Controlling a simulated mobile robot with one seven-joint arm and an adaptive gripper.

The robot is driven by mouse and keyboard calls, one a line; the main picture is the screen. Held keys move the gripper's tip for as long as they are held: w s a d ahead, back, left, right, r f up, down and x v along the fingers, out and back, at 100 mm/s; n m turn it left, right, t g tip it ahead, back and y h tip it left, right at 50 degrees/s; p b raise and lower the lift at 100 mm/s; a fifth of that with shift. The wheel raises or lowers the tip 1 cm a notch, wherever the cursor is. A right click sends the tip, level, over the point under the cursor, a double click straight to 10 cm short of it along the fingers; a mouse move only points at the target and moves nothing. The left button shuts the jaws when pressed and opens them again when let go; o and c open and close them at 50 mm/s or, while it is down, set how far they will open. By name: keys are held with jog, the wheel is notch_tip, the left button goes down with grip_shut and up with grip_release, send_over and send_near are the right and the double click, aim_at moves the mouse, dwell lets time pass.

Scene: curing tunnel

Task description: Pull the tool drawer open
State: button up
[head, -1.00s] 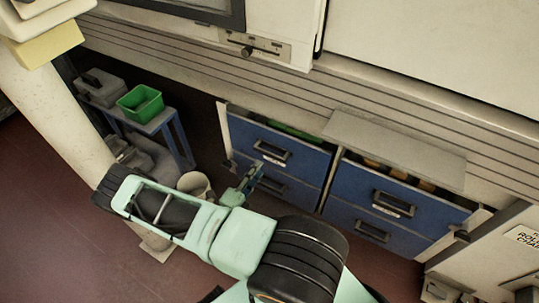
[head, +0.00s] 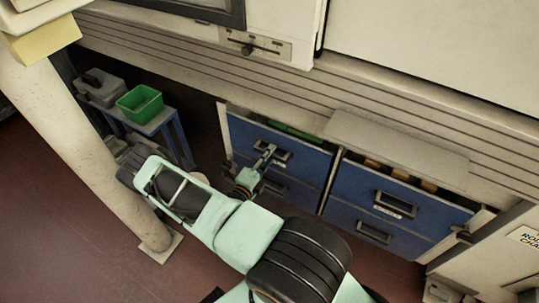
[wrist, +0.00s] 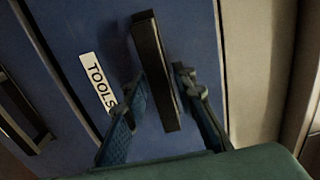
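The tool drawer (head: 305,157) is the blue upper drawer of the left-hand unit in the head view. In the wrist view its blue front (wrist: 85,30) carries a white label reading TOOLS (wrist: 97,82) beside a dark bar handle (wrist: 155,75). My gripper (head: 268,154) is at this handle in the head view and partly covers it. In the wrist view my gripper (wrist: 160,75) has one blue finger on each side of the bar. A small gap shows on the right side; contact on the left side cannot be told.
A lower blue drawer (head: 290,190) is directly below. Another blue drawer unit (head: 350,185) stands to the right. A side table (head: 160,122) with a green bin (head: 140,102) is at left, near a cream post (head: 85,150). Red floor lies in front.

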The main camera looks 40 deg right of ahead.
grip_shut()
jog(key=shift+a, duration=0.1)
